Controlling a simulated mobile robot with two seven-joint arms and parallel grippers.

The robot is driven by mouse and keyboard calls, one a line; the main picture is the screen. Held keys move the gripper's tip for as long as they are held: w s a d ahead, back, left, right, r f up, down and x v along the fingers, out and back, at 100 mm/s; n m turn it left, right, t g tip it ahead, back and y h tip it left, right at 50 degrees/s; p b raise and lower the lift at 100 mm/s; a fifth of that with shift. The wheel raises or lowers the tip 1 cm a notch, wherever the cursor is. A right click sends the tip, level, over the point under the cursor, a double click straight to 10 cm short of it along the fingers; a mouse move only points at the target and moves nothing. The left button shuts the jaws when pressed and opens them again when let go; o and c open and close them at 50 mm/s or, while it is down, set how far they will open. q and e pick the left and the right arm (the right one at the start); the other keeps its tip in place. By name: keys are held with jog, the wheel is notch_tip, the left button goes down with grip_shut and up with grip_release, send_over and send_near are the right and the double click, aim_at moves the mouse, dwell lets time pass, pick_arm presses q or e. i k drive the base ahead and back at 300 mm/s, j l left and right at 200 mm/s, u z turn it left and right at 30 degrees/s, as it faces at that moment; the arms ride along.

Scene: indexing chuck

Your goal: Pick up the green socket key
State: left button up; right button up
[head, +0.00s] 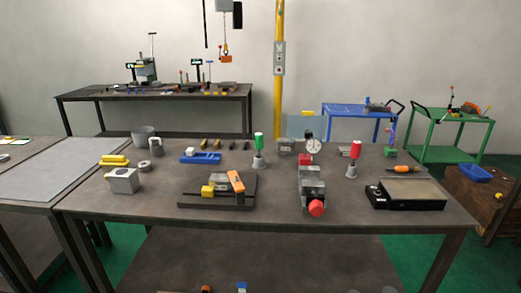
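A green-handled tool (258,142), which looks like the green socket key, stands upright in a small grey holder (259,163) near the middle of the dark worktable (260,222). A similar red-handled tool (355,150) stands upright in its own holder to the right. Neither of my grippers is in view, and nothing touches the green tool. The lower end of the green tool is hidden in its holder.
A grey fixture with a red knob (316,208) stands right of the green tool, and a dial gauge (313,145) behind it. A dark plate with yellow and orange parts (218,198) lies front left. A black flat box (408,195) sits at right. The front middle is clear.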

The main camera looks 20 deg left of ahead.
aim_at(258, 137)
jog(key=j+u, duration=0.35)
jog(key=k+j+u, duration=0.1)
jog(key=j+u, duration=0.15)
jog(key=u, duration=0.15)
jog(key=i+j, duration=0.1)
jog(key=i, duration=0.25)
jog(key=i+j, duration=0.15)
jog(key=i, duration=0.15)
jog(key=i+z, duration=0.2)
jog(key=z, duration=0.15)
jog(key=i+j+z, duration=0.15)
jog(key=z, duration=0.2)
jog(key=i+j+z, duration=0.15)
jog(key=z, duration=0.2)
